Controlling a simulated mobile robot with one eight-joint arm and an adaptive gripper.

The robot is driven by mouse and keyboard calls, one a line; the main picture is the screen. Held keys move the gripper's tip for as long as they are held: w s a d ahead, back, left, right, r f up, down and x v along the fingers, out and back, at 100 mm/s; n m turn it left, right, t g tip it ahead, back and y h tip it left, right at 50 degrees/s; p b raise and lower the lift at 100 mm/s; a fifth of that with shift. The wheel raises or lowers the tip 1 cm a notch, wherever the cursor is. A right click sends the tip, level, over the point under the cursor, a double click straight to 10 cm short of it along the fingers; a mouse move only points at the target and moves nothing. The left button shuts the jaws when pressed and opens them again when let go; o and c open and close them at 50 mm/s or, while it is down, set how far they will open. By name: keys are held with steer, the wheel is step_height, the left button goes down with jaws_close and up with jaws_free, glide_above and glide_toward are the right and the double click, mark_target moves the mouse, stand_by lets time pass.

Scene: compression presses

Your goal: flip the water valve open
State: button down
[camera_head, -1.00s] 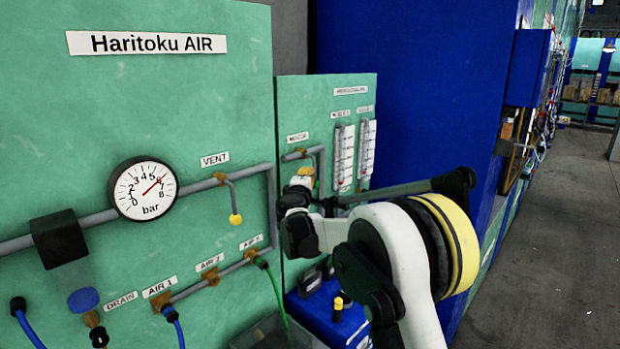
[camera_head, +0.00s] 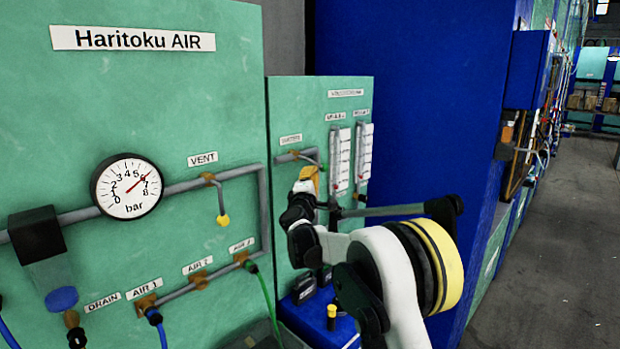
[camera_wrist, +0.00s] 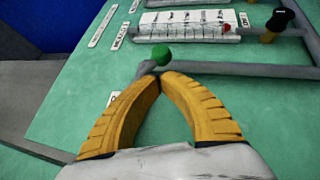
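The water valve shows in the wrist view as a green ball knob (camera_wrist: 161,55) beside a grey pipe, just beyond my fingertips. My gripper (camera_wrist: 160,76) has its two yellow fingers brought together at the tips. The tips are very close to the knob; I cannot tell whether they touch it, and I see nothing held between them. In the head view my gripper (camera_head: 309,174) is in front of the smaller green panel (camera_head: 300,103), just below the pipe under the left label (camera_head: 291,140). The arm hides the valve there.
Two flow meters (camera_head: 364,153) stand on the panel right of my gripper. The larger Haritoku AIR panel (camera_head: 100,85) has a gauge (camera_head: 127,186) and a yellow-tipped vent valve (camera_head: 222,219). A blue wall (camera_head: 415,100) is behind. Open floor (camera_head: 560,240) lies right.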

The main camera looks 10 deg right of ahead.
mark_target(318, 164)
steer(key=shift+w+d+r, duration=0.45)
steer(key=shift+d+r, duration=0.05)
steer(key=shift+d, duration=0.15)
steer(key=shift+w+d+r+n+t, duration=0.15)
steer(key=shift+r+n+t, duration=0.1)
steer(key=shift+n+t, duration=0.35)
steer(key=shift+d+r, duration=0.1)
steer(key=shift+r, duration=0.3)
